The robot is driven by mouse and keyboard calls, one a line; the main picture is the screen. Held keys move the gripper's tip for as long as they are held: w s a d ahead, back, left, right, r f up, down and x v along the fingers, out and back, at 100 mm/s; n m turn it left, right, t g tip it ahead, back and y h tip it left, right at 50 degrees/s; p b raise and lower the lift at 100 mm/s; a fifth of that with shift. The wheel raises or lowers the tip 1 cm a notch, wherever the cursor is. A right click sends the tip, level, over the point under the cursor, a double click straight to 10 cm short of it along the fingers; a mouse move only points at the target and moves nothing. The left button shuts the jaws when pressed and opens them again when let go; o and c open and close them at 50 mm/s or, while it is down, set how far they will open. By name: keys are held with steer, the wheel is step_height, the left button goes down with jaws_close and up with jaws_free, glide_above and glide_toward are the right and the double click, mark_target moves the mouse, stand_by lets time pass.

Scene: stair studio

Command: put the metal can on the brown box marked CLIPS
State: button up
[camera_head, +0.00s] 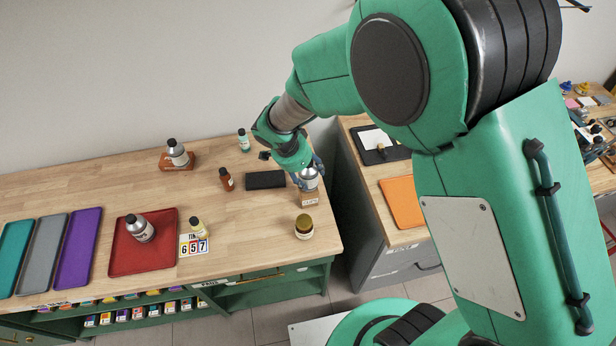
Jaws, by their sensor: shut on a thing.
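My gripper (307,170) is shut on a metal can (309,182) near the right end of the wooden table. The brown box marked CLIPS (310,200) is directly below the can. The can's lower edge appears at the box's top; I cannot tell whether they touch. The gripper hides the can's top and part of its sides. Another metal can with a black cap (177,150) stands on a brown box (180,165) at the back left. A third such can (139,228) is on the red tray (165,262).
A gold-lidded jar (304,228) stands in front of the CLIPS box. A pale bottle (198,228) stands by a number card (193,246). The table's right edge is close.

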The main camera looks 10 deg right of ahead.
steer(key=shift+f, duration=0.9)
steer(key=shift+f, duration=0.15)
steer(key=o, duration=1.5)
steer(key=shift+c, duration=0.2)
steer(key=v, duration=1.2)
steer(key=shift+p, duration=0.3)
